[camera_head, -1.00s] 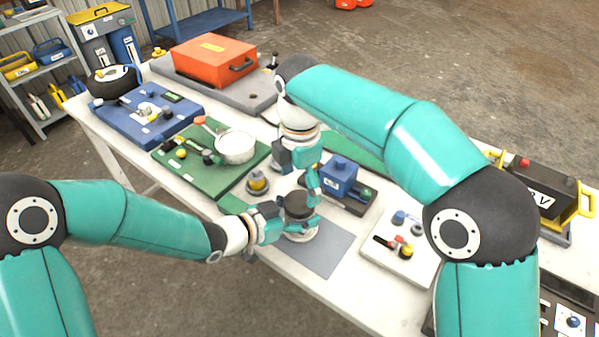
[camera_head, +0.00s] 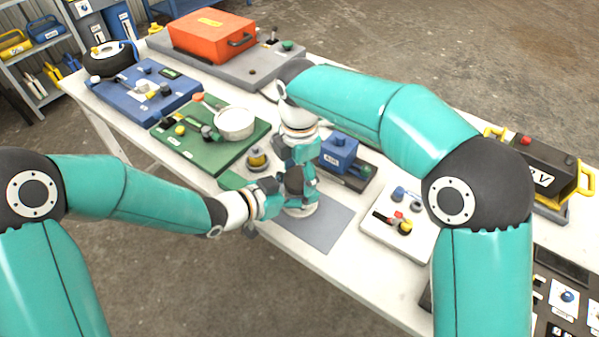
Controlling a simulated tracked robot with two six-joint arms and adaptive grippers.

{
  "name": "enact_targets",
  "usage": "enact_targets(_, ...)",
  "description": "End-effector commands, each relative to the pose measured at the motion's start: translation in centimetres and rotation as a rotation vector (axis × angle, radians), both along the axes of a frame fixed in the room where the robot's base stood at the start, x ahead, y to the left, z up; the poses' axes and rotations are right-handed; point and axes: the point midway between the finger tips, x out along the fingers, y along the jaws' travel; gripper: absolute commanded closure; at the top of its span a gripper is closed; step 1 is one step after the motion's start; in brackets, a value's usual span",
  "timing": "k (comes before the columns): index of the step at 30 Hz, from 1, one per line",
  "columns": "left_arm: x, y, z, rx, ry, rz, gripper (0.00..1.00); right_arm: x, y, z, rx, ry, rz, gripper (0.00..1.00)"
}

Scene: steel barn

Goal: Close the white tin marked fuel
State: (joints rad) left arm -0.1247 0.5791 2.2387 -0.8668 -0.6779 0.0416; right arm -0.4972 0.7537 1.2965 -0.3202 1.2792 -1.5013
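The white tin (camera_head: 301,210) stands on a grey mat (camera_head: 327,226) near the table's front edge, mostly hidden by my grippers. Its fuel marking does not show. A dark round lid (camera_head: 294,183) sits at the tin's top; whether it is fully seated cannot be told. My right gripper (camera_head: 296,178) reaches down from above, its fingers on either side of the lid, and looks shut on it. My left gripper (camera_head: 272,200) comes in from the left at the tin's side and seems to hold it, though its fingertips are partly hidden.
A small brass-coloured pot (camera_head: 257,160) and a green board (camera_head: 195,150) with a white pan (camera_head: 235,123) lie to the left. A blue box (camera_head: 339,152) stands just behind right. A white board (camera_head: 397,228) with small fittings lies to the right.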

Motion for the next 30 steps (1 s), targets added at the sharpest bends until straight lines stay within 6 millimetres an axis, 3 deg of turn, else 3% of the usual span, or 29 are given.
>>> enact_targets(1,0.0,0.0,0.0,0.001,0.001,0.0,1.0,0.0,0.0,0.0,0.001,-0.001,0.0,0.63)
enact_targets(3,0.0,0.0,0.0,0.001,0.001,0.0,1.0,0.0,0.0,0.0,0.001,-0.001,0.0,0.73)
enact_targets(4,0.0,0.0,0.0,0.001,0.001,0.0,1.0,0.0,0.0,0.0,0.001,-0.001,0.0,0.27)
enact_targets(8,0.0,0.0,0.0,0.001,0.001,0.0,1.0,0.0,0.0,0.0,0.001,-0.001,0.0,0.06)
enact_targets(19,0.0,0.0,0.0,0.001,0.001,0.0,1.0,0.1,0.0,0.3,0.001,-0.002,0.0,0.06)
enact_targets(30,0.0,0.0,0.0,0.001,0.001,0.0,1.0,0.0,0.1,4.3,0.002,-0.003,0.001,0.06)
